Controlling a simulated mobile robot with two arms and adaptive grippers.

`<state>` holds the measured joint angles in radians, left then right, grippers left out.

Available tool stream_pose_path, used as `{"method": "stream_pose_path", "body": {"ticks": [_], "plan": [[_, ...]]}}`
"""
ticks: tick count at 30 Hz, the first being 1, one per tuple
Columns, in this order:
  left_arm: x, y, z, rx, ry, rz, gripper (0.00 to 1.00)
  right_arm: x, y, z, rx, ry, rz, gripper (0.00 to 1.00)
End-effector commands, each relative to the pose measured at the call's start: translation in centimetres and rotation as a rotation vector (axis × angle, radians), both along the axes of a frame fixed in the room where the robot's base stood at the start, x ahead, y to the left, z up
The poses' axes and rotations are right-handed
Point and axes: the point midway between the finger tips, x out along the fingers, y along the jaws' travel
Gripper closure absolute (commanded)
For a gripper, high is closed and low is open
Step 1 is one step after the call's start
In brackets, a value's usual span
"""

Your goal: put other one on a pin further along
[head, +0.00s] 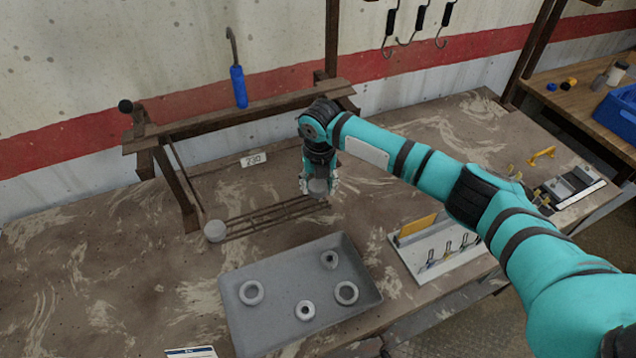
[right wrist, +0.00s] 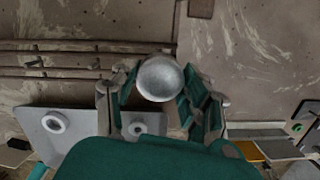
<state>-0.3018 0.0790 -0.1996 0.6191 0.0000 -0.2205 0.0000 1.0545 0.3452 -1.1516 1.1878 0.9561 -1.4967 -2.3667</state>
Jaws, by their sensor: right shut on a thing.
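My right gripper (head: 320,188) is shut on a light grey round piece (head: 317,186), above the right end of a dark slatted rail (head: 270,218) low on the workbench. In the right wrist view the piece (right wrist: 160,78) shows as a smooth round face between the fingers (right wrist: 160,100). A similar pale grey round piece (head: 215,231) is at the rail's left end. In the right wrist view the rail (right wrist: 60,60) runs to the left. My left gripper is not in view.
A grey tray (head: 290,328) with several ring-shaped parts lies in front of the rail. A white stand (head: 440,252) with small tools is to its right. A raised brown beam (head: 185,128) with a blue-handled hook (head: 238,85) stands behind. The bench's left side is clear.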

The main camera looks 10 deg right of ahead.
Motion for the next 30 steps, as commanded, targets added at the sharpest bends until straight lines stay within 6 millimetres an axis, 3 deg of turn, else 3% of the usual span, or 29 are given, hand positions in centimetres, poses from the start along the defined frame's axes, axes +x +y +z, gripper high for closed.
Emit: {"method": "stream_pose_path", "body": {"ticks": [30], "plan": [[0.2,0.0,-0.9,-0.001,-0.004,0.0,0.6,0.0,0.0,-2.3,0.0,0.0,0.0,0.82]]}}
